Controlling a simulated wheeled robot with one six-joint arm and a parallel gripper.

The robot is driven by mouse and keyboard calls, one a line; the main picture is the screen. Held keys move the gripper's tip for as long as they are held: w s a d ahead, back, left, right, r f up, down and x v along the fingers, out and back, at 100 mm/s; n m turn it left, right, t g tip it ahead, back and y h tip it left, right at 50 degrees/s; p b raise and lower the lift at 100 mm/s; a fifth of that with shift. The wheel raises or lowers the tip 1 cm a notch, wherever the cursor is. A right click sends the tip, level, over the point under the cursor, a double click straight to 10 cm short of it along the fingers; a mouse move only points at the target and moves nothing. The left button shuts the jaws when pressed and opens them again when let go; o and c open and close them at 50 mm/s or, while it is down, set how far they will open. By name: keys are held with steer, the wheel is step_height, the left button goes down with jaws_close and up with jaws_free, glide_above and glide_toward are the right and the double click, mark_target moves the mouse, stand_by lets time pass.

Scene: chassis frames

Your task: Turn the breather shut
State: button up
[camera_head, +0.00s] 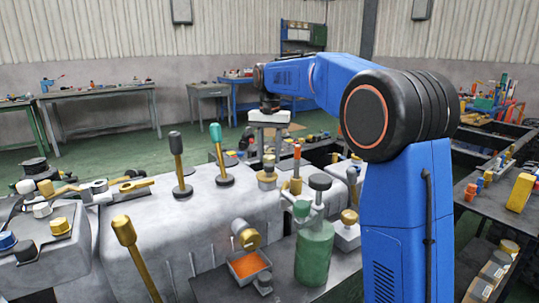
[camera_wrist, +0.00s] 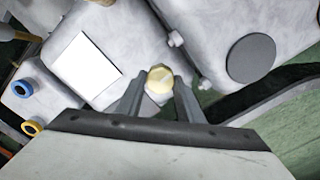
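A brass-coloured faceted cap (camera_wrist: 160,78), which looks like the breather, sits between and just beyond my fingertips in the wrist view. My gripper (camera_wrist: 160,88) is open, with one grey finger on each side of the cap. I cannot tell whether either finger touches it. In the head view my gripper (camera_head: 268,151) points straight down, its white body above the grey machine housing. A brass fitting (camera_head: 267,178) stands directly under it, probably the same cap. Its lower part is hidden from the wrist camera.
A red-topped brass valve (camera_head: 296,172) stands close to the right of the gripper. Two levers, black-knobbed (camera_head: 178,160) and green-knobbed (camera_head: 218,150), rise at left. A green cylinder (camera_head: 314,255) stands in front. A blue-ringed fitting (camera_wrist: 22,89) lies left in the wrist view.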

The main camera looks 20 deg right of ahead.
mark_target(270, 156)
steer(key=o, duration=0.4)
steer(key=shift+c, duration=0.2)
steer(key=shift+r, duration=0.1)
step_height(270, 156, up, 17)
stand_by(0.3)
steer(key=shift+r, duration=0.1)
